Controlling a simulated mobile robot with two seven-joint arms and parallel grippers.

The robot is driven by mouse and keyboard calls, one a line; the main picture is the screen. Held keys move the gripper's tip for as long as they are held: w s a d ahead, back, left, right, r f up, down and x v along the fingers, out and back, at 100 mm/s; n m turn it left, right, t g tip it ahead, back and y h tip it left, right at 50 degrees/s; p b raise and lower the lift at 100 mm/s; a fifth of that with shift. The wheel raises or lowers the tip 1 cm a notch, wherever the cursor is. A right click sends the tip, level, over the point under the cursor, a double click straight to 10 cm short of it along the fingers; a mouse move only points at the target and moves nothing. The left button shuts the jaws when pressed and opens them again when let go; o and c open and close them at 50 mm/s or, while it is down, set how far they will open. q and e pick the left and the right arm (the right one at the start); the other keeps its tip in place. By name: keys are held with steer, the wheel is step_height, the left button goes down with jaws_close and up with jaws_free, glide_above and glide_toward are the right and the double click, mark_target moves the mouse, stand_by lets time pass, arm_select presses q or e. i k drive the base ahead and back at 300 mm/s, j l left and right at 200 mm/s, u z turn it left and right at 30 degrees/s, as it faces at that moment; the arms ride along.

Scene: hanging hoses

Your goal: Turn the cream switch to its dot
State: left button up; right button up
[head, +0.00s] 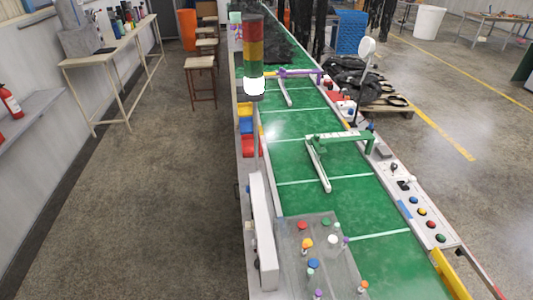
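A grey panel (292,264) with several coloured knobs and buttons lies at the bottom centre of the head view, at the near end of the green conveyor. A pale, whitish round knob or button (332,239) sits on its right half; it may be the cream switch, but it is too small to tell. I cannot make out its dot or which way it points. Neither of my grippers is in view.
The green conveyor (300,160) runs away from me, with a green-and-white arm (340,137) across it. A signal tower (253,55) stands at its left edge. Another button strip (421,212) lines the right edge. Open floor (150,190) lies left.

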mark_target(249, 225)
steer(key=j+z, duration=0.15)
steer(key=j, duration=0.2)
steer(key=k+j+z, duration=0.1)
steer(key=k+j, duration=0.2)
steer(key=k+j+z, duration=0.1)
steer(key=k+j, duration=0.15)
steer(key=k, duration=0.25)
